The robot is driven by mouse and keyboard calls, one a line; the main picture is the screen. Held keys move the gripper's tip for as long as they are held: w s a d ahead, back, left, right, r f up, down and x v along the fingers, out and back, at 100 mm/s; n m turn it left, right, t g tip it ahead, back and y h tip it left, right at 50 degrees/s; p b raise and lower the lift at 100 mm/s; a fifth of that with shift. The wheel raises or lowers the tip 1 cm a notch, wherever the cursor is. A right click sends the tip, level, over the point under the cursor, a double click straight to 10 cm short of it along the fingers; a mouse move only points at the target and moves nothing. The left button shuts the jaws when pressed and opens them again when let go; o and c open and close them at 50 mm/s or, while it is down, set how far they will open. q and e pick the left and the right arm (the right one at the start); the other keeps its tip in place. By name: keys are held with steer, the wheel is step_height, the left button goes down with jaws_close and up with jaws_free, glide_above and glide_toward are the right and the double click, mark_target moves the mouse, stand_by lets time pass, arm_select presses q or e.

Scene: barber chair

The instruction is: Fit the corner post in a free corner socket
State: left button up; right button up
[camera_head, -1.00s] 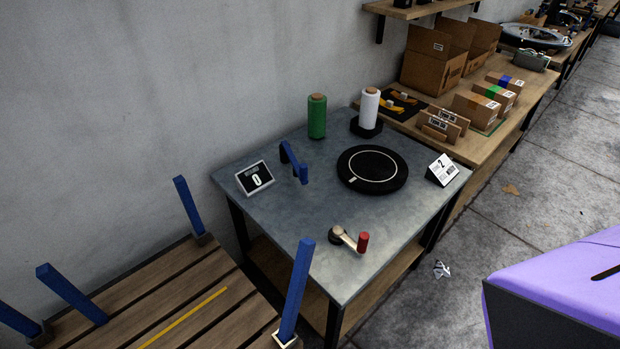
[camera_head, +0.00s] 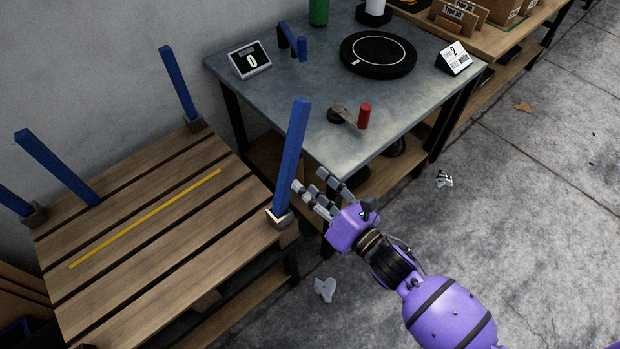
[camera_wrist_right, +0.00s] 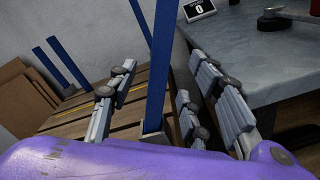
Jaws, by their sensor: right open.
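A blue corner post (camera_head: 292,160) stands upright at the slatted wooden platform's right corner, its foot in a pale-rimmed socket (camera_head: 280,218). Other blue posts stand at the back corner (camera_head: 178,85), along the left rear edge (camera_head: 57,168) and at the left corner (camera_head: 14,200). Dark sockets show at the back (camera_head: 197,124) and left (camera_head: 34,216) corners. The front corner is cut by the frame. My right gripper (camera_head: 309,181) is open just right of the near post, fingers pointing at it. In the right wrist view the post (camera_wrist_right: 160,65) appears between the open fingers, apparently untouched.
The platform (camera_head: 150,225) has a yellow strip (camera_head: 145,218) on its slats. Behind it a grey table (camera_head: 290,90) holds a number sign (camera_head: 250,60), a blue bracket (camera_head: 292,42), a black turntable (camera_head: 378,54) and a red-handled crank (camera_head: 364,115). The floor at right is clear apart from scraps.

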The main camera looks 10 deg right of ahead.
mark_target(293, 167)
steer(key=shift+w+a+r+n, duration=0.35)
steer(key=shift+w+n, duration=0.15)
steer(key=shift+n, duration=0.2)
steer(key=x, duration=0.7)
steer(key=shift+w+f+p, duration=0.15)
steer(key=shift+w+p, duration=0.05)
steer(key=shift+p, duration=0.1)
jaws_close()
